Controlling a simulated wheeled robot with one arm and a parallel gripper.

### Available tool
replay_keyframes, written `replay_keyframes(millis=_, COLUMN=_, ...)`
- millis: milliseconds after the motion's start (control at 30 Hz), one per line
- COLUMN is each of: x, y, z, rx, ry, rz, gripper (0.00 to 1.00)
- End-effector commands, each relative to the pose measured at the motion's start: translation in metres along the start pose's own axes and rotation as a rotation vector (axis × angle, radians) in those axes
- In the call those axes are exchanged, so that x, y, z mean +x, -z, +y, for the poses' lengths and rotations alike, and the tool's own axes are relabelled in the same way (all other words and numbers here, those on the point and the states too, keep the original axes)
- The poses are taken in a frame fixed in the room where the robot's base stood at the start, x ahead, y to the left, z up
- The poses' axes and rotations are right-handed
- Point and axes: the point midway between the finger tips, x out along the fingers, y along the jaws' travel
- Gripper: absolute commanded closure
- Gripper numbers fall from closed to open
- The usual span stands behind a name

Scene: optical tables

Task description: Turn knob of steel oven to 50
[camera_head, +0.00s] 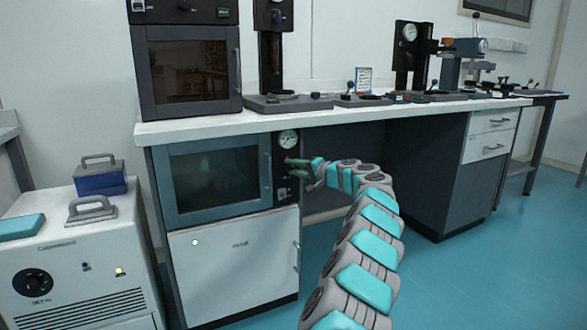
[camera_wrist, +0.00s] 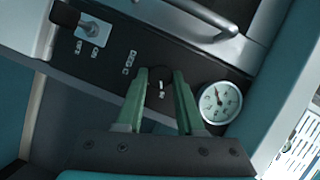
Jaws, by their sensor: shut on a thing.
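The steel oven (camera_head: 230,262) stands under the white bench, with a glazed door (camera_head: 215,180) and a dark control strip on its right. A round dial gauge (camera_head: 288,139) tops the strip; it also shows in the wrist view (camera_wrist: 220,103). My gripper (camera_head: 290,163) reaches the strip below the gauge from the right. In the wrist view its two green fingers (camera_wrist: 160,76) stand on either side of a dark knob (camera_wrist: 160,80) with a white mark, and are shut on it. The knob's scale and setting cannot be read. In the head view the gripper hides the knob.
A dark switch (camera_wrist: 92,28) with small labels sits further along the strip. The oven's door handle (camera_wrist: 200,12) is close beside the fingers. The bench top (camera_head: 330,115) overhangs above. A white cabinet unit (camera_head: 75,245) stands left; floor is clear right of my arm.

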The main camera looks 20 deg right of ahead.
Motion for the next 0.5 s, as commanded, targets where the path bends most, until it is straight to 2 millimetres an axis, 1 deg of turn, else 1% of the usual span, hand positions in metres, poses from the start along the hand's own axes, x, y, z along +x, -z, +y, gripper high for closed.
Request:
replay_keyframes(millis=400, x=0.0, y=0.0004, z=0.0005, rx=0.006, ry=0.001, rz=0.001, gripper=1.0)
replay_keyframes(millis=433, x=0.0, y=0.0004, z=0.0005, rx=0.006, ry=0.001, rz=0.001, gripper=0.62)
replay_keyframes(millis=500, x=-0.0001, y=0.0004, z=0.0004, rx=0.006, ry=0.002, rz=0.001, gripper=0.54)
